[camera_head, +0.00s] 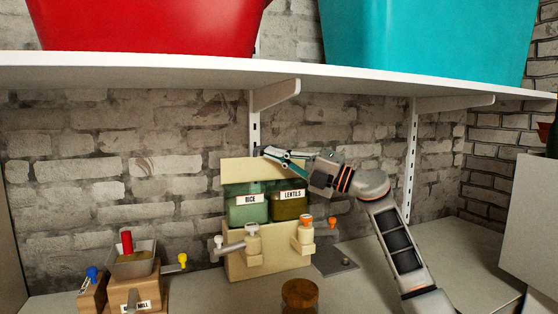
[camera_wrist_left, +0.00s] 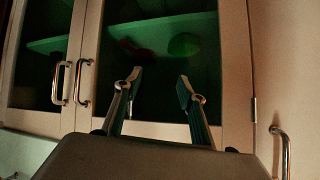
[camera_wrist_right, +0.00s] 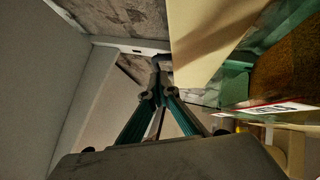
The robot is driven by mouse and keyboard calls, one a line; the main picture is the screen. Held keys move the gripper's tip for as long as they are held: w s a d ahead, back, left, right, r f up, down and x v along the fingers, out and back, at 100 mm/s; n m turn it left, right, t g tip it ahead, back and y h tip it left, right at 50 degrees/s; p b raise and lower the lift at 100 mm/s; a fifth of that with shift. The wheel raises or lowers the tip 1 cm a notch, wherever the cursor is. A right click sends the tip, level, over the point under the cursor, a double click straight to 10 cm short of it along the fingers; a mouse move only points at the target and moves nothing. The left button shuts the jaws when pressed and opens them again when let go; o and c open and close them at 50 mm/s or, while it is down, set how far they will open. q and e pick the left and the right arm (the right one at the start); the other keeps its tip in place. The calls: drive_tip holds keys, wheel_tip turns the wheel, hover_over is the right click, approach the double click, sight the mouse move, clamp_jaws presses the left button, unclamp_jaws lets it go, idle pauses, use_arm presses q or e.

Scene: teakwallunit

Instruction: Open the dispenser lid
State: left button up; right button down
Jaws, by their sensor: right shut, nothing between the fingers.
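The dispenser (camera_head: 237,266) is a beige stand on the counter with green see-through bins labelled RICE (camera_head: 248,212) and LENTILS (camera_head: 290,208). Its beige lid (camera_head: 243,170) shows as a panel above the bins; I cannot tell its exact angle. In the right wrist view the lid (camera_wrist_right: 200,40) is at the upper right, beside a bin with brown contents (camera_wrist_right: 285,80). My right gripper (camera_head: 268,153) is shut and empty at the lid's upper right edge; contact is unclear. It also shows in the right wrist view (camera_wrist_right: 156,82). My left gripper (camera_wrist_left: 159,78) is open and empty, before glass cabinet doors.
A white shelf (camera_head: 200,73) with a red bin (camera_head: 150,25) and a turquoise bin (camera_head: 425,40) hangs above. A mill (camera_head: 133,275) stands left of the dispenser, a brown jar (camera_head: 299,296) in front. A brick wall (camera_head: 150,190) is behind.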

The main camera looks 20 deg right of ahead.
idle(0.3)
drive_tip(key=shift+r, duration=0.25)
drive_tip(key=p, duration=0.2)
drive_tip(key=w+p, duration=0.1)
drive_tip(key=p, duration=0.2)
drive_tip(key=shift+d+r+m+h, duration=0.15)
drive_tip(key=shift+r+m+h, duration=0.15)
drive_tip(key=shift+m, duration=0.1)
drive_tip(key=shift+w+f, duration=0.1)
